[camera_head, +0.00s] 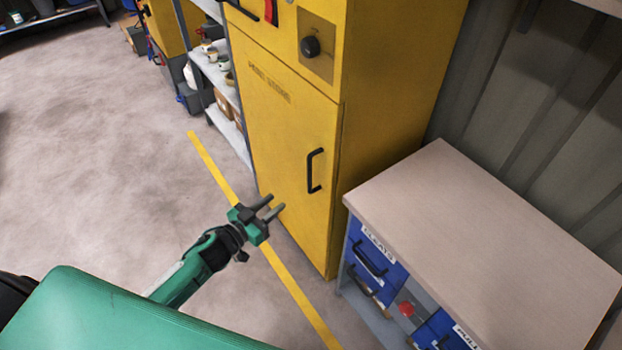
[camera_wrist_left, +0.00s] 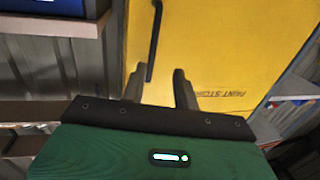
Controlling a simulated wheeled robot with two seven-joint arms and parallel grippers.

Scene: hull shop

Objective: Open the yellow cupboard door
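The yellow cupboard door (camera_head: 290,150) is shut, with a black bar handle (camera_head: 315,170) near its right edge. The handle also shows in the left wrist view (camera_wrist_left: 154,40), upright and beyond the fingers. My left gripper (camera_head: 273,207) is open and empty, in front of the door, lower and to the left of the handle. In the left wrist view its two fingers (camera_wrist_left: 158,85) are apart, with yellow door behind them. They do not touch the handle. My right gripper is not in view.
A workbench (camera_head: 480,230) with blue drawers (camera_head: 370,265) stands right of the cupboard. Open grey shelves (camera_head: 220,75) stand to its left. A yellow floor line (camera_head: 222,172) runs before the cupboard. The floor at left is clear.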

